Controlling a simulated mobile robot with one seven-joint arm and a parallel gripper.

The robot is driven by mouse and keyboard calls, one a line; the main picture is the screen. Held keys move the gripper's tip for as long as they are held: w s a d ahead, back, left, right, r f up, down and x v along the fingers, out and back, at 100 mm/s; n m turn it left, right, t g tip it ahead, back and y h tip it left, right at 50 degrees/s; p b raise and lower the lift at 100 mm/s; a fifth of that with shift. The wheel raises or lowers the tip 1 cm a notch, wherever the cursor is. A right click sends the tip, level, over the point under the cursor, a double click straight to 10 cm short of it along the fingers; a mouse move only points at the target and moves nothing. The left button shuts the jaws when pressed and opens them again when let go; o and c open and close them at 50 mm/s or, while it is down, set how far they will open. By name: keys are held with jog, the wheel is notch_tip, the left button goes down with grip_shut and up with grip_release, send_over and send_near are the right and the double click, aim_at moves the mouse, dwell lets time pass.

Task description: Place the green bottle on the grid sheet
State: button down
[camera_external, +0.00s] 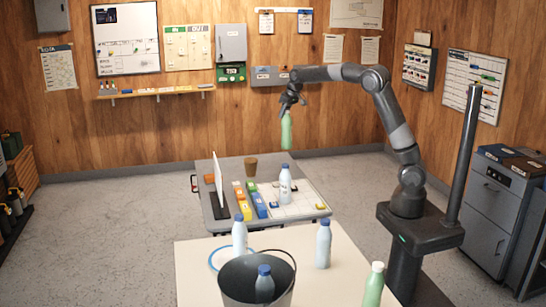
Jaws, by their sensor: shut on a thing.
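My gripper (289,102) is raised above the grey table and shut on a green bottle (286,131), which hangs roughly upright below it, clear of any surface. The grid sheet (304,204) lies on the right part of the grey table (236,167). A pale bottle with a blue cap (285,187) stands at the sheet's left part. A second green bottle with a white cap (373,287) stands on the near pale table.
The near table (195,268) carries a dark bucket (237,289) with a blue-capped bottle inside, two more such bottles (239,239) (323,245) and a blue ring (214,258). Coloured blocks (259,205), a white upright panel (218,180) and a brown cup (251,166) stand on the grey table.

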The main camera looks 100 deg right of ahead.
aim_at(284, 133)
jog(key=f, duration=1)
jog(key=shift+s+d+f, duration=0.15)
jog(key=shift+d+f, duration=0.15)
jog(key=shift+f, duration=0.1)
jog(key=w+a+f, duration=0.3)
jog(key=w+f, duration=0.8)
jog(key=shift+a, duration=0.3)
jog(key=shift+f, duration=0.1)
jog(key=shift+f, duration=0.15)
jog(key=c, duration=1.1)
grip_release()
jog(key=shift+o, duration=0.2)
